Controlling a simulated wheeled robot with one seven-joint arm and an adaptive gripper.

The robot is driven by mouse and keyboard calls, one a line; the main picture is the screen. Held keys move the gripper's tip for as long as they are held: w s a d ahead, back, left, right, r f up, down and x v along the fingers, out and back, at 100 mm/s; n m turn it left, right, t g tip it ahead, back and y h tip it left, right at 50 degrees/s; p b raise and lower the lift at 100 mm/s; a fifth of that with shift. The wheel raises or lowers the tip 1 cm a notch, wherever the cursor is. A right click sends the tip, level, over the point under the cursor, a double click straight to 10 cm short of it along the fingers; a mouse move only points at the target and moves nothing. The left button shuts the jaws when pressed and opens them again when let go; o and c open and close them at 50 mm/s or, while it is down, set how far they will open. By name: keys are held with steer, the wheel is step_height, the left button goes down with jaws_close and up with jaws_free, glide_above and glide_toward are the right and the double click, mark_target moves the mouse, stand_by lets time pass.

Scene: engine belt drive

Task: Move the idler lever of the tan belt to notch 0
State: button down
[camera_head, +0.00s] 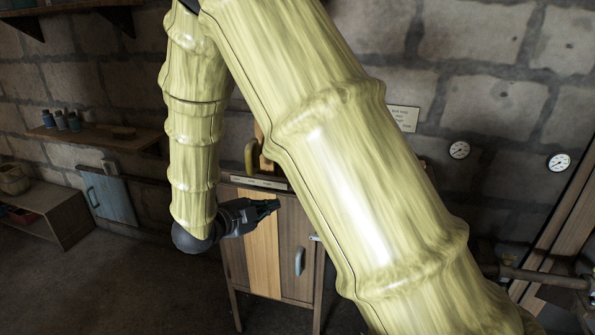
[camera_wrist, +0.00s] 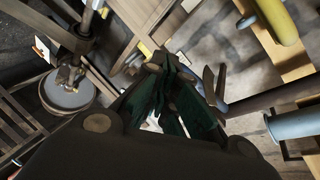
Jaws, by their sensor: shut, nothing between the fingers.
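My gripper (camera_head: 274,207) is shut and empty in front of the cabinet, just below its top edge. Its dark green fingers (camera_wrist: 163,85) also show in the wrist view, with no lever between them. A rounded yellow part (camera_head: 251,157) and an upright orange-brown part (camera_head: 265,148) stand on the cabinet, partly hidden by my arm. A rounded yellow part also shows at the top right of the wrist view (camera_wrist: 278,20). I cannot tell whether any of these is the tan belt or its idler lever. No notch marks are readable, and my arm hides much of the cabinet top.
The wooden cabinet (camera_head: 262,240) has a pale handle (camera_head: 299,262) on its front. A shelf with small jars (camera_head: 60,121) and a low bench (camera_head: 45,205) are at left. Gauges (camera_head: 459,150) hang on the stone wall at right. Floor is clear left of the cabinet.

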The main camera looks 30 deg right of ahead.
step_height(320, 180, up, 10)
steer(key=s+a+m+g+h, duration=0.1)
steer(key=s+a+m+g, duration=0.15)
steer(key=m, duration=0.45)
steer(key=w+p+x, duration=0.2)
steer(key=p+x, duration=0.2)
steer(key=x, duration=0.9)
steer(key=shift+f+g, duration=0.2)
steer(key=shift+g, duration=0.25)
steer(key=shift+d, duration=0.1)
steer(key=shift+f, duration=0.1)
